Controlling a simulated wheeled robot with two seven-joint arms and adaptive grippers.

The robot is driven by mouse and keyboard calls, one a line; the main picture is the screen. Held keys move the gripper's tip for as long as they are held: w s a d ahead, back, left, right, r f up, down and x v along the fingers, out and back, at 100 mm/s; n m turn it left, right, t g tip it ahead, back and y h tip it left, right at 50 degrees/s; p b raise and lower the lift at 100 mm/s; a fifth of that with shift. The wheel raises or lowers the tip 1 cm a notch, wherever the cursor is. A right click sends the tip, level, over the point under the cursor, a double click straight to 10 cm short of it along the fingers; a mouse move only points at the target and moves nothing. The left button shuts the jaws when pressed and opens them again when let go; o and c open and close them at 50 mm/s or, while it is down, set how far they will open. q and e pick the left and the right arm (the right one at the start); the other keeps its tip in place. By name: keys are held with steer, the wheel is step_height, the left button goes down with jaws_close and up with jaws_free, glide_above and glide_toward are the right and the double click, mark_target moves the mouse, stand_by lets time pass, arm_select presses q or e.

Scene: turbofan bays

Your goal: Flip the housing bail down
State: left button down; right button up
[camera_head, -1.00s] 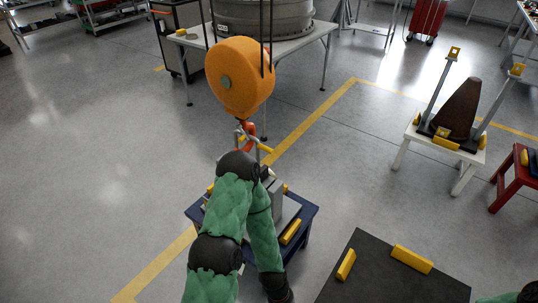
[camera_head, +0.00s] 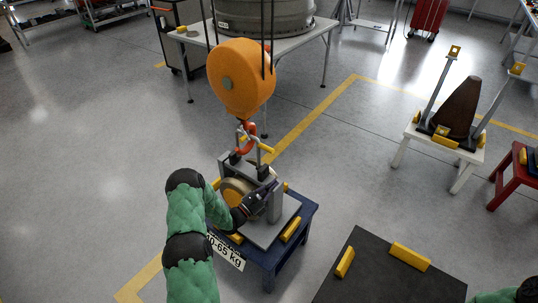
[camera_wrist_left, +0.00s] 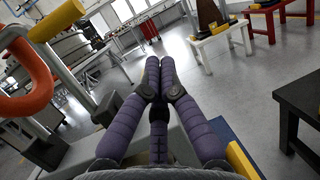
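The housing (camera_head: 274,209) is a grey block-like frame with a round tan part, standing on a dark blue stool (camera_head: 270,256). At its top, a thin grey bail with a yellow grip (camera_head: 266,148) stands raised beside the red hook (camera_head: 246,150). The yellow grip (camera_wrist_left: 57,19) and red hook (camera_wrist_left: 28,75) also show at the left of the left wrist view. My left gripper (camera_head: 268,188) is in front of the housing, below the bail. In the left wrist view its fingers (camera_wrist_left: 151,68) are together, with nothing visible between them. My right gripper is out of view.
An orange hoist block (camera_head: 240,78) hangs above the housing, carrying the hook. A black-topped table (camera_head: 385,275) stands at the lower right. A white stool (camera_head: 467,160) with a brown cone is farther right. The floor at left is clear.

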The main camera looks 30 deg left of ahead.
arm_select(q)
steer(key=a+r+n+t+y, duration=0.2)
steer(key=a+r+y, duration=0.1)
steer(key=a, duration=0.4)
steer(key=shift+s+a+n+t+y, duration=0.3)
steer(key=shift+t+y, duration=0.1)
steer(key=shift+y, duration=0.4)
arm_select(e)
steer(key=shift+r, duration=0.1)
arm_select(q)
steer(key=b+x, duration=0.2)
steer(key=x, duration=0.8)
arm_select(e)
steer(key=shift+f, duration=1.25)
arm_select(q)
steer(key=shift+d, duration=0.1)
steer(key=shift+s+b, duration=0.4)
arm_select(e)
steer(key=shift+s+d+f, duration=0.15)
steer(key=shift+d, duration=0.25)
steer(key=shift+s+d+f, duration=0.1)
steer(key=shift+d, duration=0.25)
